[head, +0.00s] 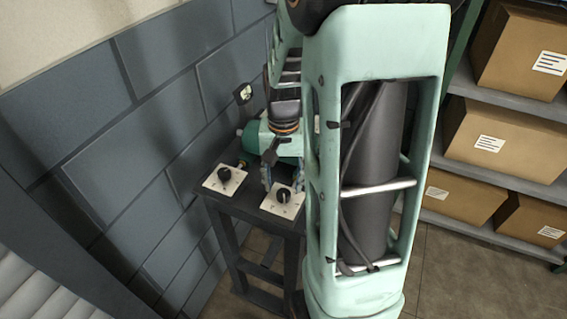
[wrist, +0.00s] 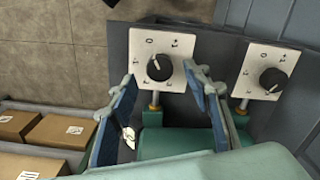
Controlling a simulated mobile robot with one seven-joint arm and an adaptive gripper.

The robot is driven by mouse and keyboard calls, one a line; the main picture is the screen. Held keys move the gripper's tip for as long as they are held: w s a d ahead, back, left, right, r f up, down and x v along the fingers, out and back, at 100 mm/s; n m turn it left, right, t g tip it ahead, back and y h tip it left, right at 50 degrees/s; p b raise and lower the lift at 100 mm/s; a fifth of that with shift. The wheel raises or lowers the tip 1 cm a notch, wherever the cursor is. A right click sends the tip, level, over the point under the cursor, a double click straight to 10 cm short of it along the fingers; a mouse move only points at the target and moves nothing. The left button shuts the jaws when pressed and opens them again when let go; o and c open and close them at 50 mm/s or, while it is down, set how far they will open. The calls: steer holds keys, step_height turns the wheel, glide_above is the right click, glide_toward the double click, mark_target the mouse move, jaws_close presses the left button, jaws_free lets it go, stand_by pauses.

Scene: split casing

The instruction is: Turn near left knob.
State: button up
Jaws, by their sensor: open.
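Two white square plates with black knobs show in the head view. One knob (head: 225,174) is at the left; the other knob (head: 284,195) is at the right, nearer the front. My gripper (head: 281,181) is by the right one, pointing down. In the wrist view that knob (wrist: 159,67) lies between and just beyond the fingertips of my open gripper (wrist: 162,79), with no visible contact. The other knob (wrist: 271,80) is to the right, outside the fingers. I cannot tell for sure which is the near left knob. My arm hides part of the stand.
A dark stand (head: 230,210) carries the plates beside a grey block wall (head: 100,150). Green casing (head: 252,136) sits behind them, with brass fittings (wrist: 155,107) by the plates. A shelf with cardboard boxes (head: 500,140) is at the right. A small fitting (head: 243,93) is near the wall.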

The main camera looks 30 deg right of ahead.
mark_target(284, 193)
step_height(284, 193, up, 9)
steer(key=shift+f, duration=0.15)
stand_by(0.4)
